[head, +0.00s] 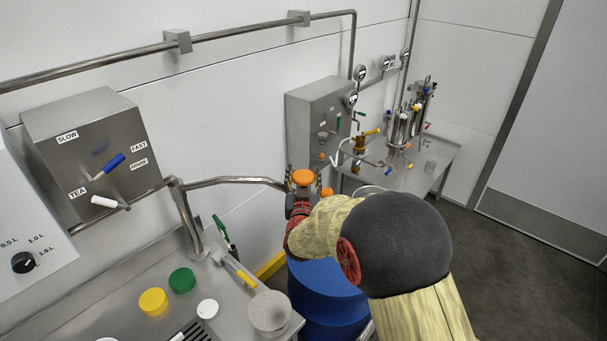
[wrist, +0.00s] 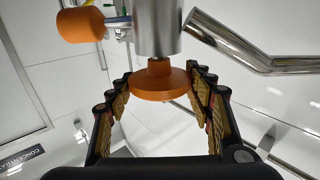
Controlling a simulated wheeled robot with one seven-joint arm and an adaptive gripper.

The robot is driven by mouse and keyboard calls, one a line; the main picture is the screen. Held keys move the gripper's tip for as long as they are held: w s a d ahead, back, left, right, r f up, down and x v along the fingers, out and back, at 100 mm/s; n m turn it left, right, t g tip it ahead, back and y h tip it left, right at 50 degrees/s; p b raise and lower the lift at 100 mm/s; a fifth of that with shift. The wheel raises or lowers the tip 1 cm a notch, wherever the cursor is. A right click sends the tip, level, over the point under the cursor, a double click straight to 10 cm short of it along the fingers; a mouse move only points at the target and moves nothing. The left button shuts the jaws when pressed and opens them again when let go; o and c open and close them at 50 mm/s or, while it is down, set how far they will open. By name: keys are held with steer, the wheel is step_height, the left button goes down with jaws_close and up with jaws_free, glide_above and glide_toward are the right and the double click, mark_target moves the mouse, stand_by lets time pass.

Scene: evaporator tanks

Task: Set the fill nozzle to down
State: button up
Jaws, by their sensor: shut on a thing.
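A bent steel pipe (head: 235,181) runs from an upright post to an orange round piece (head: 303,177) at its right end, which looks like the fill nozzle. In the wrist view this orange disc (wrist: 160,82) sits against the end of a steel cylinder (wrist: 158,28), with an orange handle (wrist: 80,25) to the left. My gripper (head: 299,197) is at the pipe's end. In the wrist view its fingers (wrist: 161,78) are on both sides of the disc, shut on it. My arm hides part of this spot in the head view.
A steel counter (head: 120,310) at lower left holds a yellow lid (head: 153,301), a green lid (head: 182,280) and a strainer-like tool (head: 268,310). A blue drum (head: 322,295) stands below my arm. A grey cabinet (head: 318,115) is behind. Open floor lies at right.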

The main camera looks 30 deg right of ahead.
steer(key=shift+f+b, duration=0.3)
steer(key=shift+f, duration=0.4)
steer(key=shift+s+f, duration=0.1)
steer(key=shift+f, duration=0.05)
steer(key=o, duration=1.7)
steer(key=shift+r, duration=0.2)
steer(key=v, duration=1.1)
steer(key=shift+s+a, duration=0.25)
steer(key=shift+s, duration=0.1)
steer(key=shift+f, duration=0.1)
